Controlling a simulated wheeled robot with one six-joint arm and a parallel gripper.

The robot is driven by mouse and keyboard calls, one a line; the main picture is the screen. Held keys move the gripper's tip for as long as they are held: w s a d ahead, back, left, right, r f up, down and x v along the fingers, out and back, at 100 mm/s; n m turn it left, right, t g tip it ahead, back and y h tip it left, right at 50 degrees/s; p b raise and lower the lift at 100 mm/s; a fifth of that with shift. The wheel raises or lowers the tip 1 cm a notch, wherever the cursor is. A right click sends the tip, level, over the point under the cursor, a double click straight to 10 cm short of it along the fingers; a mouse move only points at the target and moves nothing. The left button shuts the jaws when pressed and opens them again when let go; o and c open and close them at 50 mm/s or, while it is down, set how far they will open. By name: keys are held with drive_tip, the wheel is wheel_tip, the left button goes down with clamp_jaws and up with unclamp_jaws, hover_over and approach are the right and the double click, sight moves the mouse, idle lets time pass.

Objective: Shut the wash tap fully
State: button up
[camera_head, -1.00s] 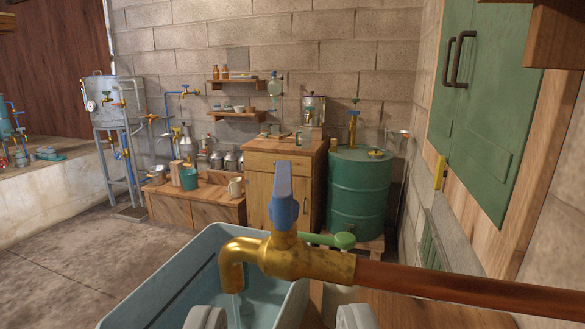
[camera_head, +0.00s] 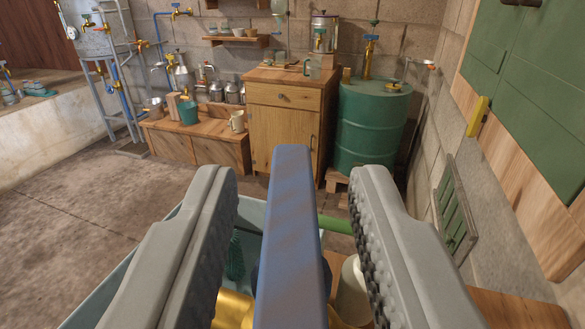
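The wash tap has a brass body (camera_head: 233,311) and a blue lever handle (camera_head: 287,235). The lever stands up in the middle of the view, between the two grey fingers of my gripper (camera_head: 290,205). My gripper is open, with a gap between each finger and the lever. The tap's spout and the pipe behind it are out of view or hidden by my fingers. Below it is the light blue wash basin (camera_head: 140,262), partly covered by my left finger. Whether water runs is hidden now.
A green rod (camera_head: 335,225) and a pale round thing (camera_head: 352,292) show behind the lever, near my right finger. A wooden cabinet (camera_head: 290,125) and a green drum (camera_head: 370,130) stand farther back. The floor at left (camera_head: 70,225) is clear.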

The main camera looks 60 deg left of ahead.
clamp_jaws()
drive_tip(key=shift+a+r+m+t+h, duration=0.1)
drive_tip(key=shift+a+m+t+h, duration=0.05)
drive_tip(key=shift+m+t+h, duration=2.05)
drive_tip(key=shift+t+h, duration=0.1)
drive_tip(key=shift+h, duration=0.2)
unclamp_jaws()
drive_tip(key=v, duration=1.7)
drive_tip(key=shift+d, duration=0.25)
